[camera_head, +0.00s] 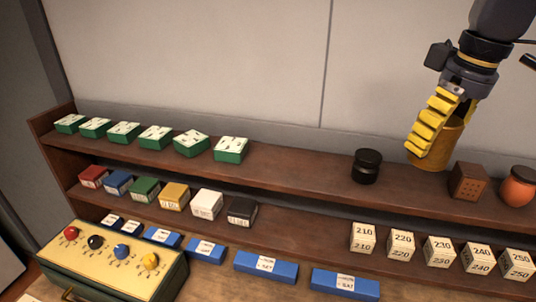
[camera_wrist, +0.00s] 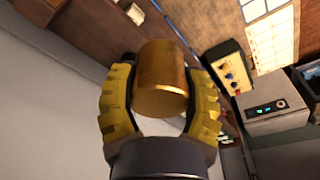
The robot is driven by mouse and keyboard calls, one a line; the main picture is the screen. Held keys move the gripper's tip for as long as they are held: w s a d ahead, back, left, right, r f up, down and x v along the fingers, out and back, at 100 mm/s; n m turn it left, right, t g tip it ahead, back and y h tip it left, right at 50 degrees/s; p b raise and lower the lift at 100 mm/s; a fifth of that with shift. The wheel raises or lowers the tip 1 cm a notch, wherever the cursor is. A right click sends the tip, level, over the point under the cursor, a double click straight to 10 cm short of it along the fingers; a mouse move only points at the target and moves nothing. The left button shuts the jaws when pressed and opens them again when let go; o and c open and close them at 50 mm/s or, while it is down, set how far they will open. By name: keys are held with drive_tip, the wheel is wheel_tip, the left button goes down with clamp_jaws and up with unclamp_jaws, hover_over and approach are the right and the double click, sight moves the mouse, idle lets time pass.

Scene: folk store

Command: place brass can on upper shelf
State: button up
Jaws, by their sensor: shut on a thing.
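The brass can (camera_head: 440,141) is a plain golden cylinder at the upper right of the head view. My gripper (camera_head: 436,130), with yellow ribbed fingers, is shut on it. In the wrist view the can (camera_wrist: 162,82) sits between the two curved fingers. The can is at the upper shelf (camera_head: 310,171), between a black round jar (camera_head: 366,166) and a brown perforated block (camera_head: 469,181). I cannot tell whether its base touches the shelf board. The fingers hide part of its left side.
An orange pot (camera_head: 518,187) stands right of the block. Several green boxes (camera_head: 192,143) line the upper shelf's left part. The lower shelf holds coloured boxes (camera_head: 174,195) and numbered white blocks (camera_head: 401,244). A panel with knobs (camera_head: 110,255) stands at front left. The upper shelf's middle is clear.

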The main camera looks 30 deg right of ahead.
drive_tip(key=shift+s, duration=0.55)
drive_tip(key=shift+d+f, duration=0.1)
drive_tip(key=shift+d, duration=0.25)
drive_tip(key=w+d+f, duration=0.3)
drive_tip(key=w+d, duration=0.1)
drive_tip(key=d, duration=0.2)
hover_over(410, 184)
drive_tip(key=f, duration=0.6)
drive_tip(key=shift+s+a, duration=0.2)
drive_tip(key=shift+s, duration=0.2)
drive_tip(key=shift+w+d+f, duration=0.1)
drive_tip(key=shift+f, duration=0.8)
drive_tip(key=shift+w+d+f, duration=0.1)
drive_tip(key=shift+f, duration=0.8)
drive_tip(key=o, duration=1.1)
drive_tip(key=shift+f, duration=0.15)
